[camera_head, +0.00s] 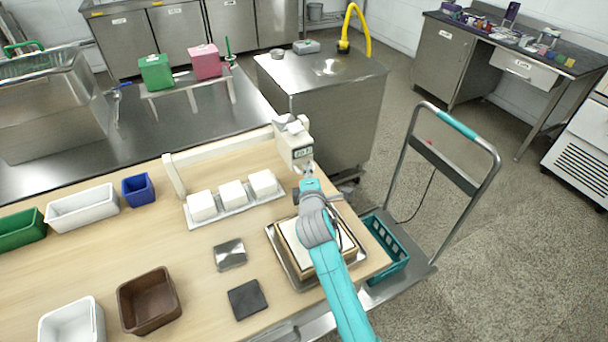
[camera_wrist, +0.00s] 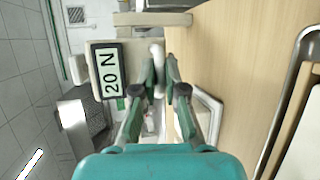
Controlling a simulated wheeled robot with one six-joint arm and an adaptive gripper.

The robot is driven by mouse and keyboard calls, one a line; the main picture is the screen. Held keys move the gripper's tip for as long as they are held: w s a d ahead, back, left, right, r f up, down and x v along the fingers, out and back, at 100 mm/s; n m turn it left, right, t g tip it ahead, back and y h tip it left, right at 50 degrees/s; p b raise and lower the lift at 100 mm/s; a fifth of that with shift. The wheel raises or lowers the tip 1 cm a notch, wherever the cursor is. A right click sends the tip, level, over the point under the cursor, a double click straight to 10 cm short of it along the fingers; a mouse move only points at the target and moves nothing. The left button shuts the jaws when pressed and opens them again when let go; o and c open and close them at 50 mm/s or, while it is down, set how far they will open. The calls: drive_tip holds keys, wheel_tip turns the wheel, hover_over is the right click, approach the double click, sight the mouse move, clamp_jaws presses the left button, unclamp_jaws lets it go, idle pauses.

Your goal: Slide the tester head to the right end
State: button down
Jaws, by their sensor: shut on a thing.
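The tester head (camera_head: 293,148) is a cream box with a small display, at the right end of a cream rail (camera_head: 225,146). In the wrist view the tester head (camera_wrist: 98,65) shows sideways, its display reading "20 N". My gripper (camera_head: 304,183) is at the near side of the head. In the wrist view my gripper (camera_wrist: 160,80) has its fingers around a pale rounded handle (camera_wrist: 157,55) beside the display and is shut on it. The lower part of the handle is hidden between the fingers. I cannot tell whether the head touches the rail's end.
Three white blocks (camera_head: 233,193) stand on a tray (camera_head: 240,208) below the rail. A metal tray (camera_head: 283,256) with a board lies under my arm. A trolley (camera_head: 455,137) stands right.

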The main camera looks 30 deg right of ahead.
drive_tip(key=shift+d, duration=0.25)
drive_tip(key=c, duration=1.2)
unclamp_jaws()
drive_tip(key=shift+d, duration=0.1)
drive_tip(key=v, duration=1.2)
